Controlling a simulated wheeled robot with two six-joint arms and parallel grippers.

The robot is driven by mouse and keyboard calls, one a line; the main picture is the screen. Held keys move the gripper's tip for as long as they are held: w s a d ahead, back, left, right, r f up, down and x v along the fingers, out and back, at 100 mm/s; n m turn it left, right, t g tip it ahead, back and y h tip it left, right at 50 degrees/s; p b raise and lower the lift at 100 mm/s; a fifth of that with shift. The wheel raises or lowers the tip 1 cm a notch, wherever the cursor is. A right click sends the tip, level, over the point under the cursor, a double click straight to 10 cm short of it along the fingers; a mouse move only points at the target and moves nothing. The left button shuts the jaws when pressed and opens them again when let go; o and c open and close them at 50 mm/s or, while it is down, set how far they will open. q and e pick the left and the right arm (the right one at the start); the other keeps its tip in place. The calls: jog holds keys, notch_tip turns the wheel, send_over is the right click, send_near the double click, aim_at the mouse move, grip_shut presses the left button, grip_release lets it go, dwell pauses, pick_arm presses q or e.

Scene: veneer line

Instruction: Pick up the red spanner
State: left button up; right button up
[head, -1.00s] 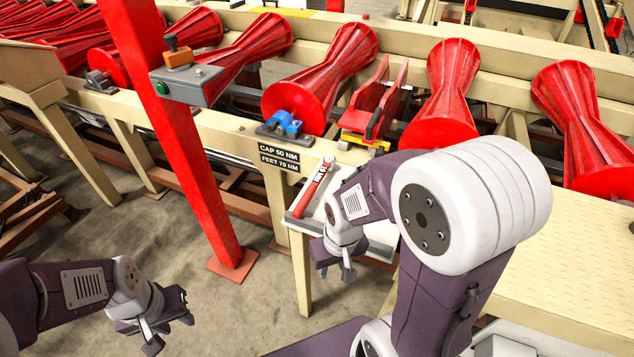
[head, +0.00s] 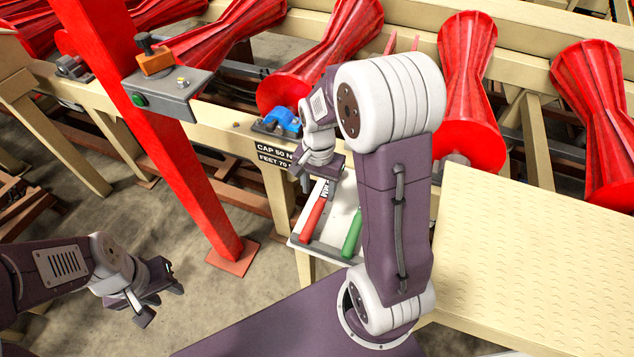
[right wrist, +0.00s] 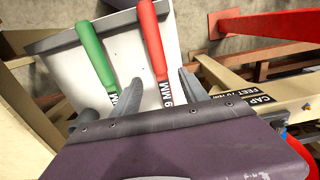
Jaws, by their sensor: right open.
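The red spanner (head: 314,215) lies in a white tray with a grey rim (head: 304,245). Its red handle points toward me in the head view, and its far end is hidden by my right gripper. My right gripper (head: 319,178) is open and empty over the far part of the tray. In the right wrist view, the red spanner (right wrist: 153,40) runs into the space between my open fingers (right wrist: 142,98), nearer the right one. A green spanner (right wrist: 92,45) lies beside it, by the left finger. My left gripper (head: 160,300) is open and empty, low at the left above the floor.
A red post (head: 165,140) stands left of the tray. Red rollers (head: 468,95) line the back. A beige tread plate (head: 530,270) is at the right.

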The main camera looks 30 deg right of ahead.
aim_at(319, 205)
jog(key=shift+s+a+f, duration=0.2)
jog(key=shift+s+f, duration=0.65)
jog(key=shift+w+f, duration=0.25)
jog(key=shift+f, duration=0.25)
jog(key=shift+w+f, duration=0.2)
jog(key=shift+f, duration=0.3)
jog(key=shift+w+d+f, duration=0.1)
jog(key=shift+w+f, duration=0.05)
jog(key=shift+w, duration=0.1)
notch_tip(319, 205, down, 5)
jog(key=shift+s+r, duration=0.15)
jog(key=shift+r, duration=0.05)
jog(key=shift+w+f, duration=0.2)
jog(key=shift+r, duration=0.1)
grip_shut()
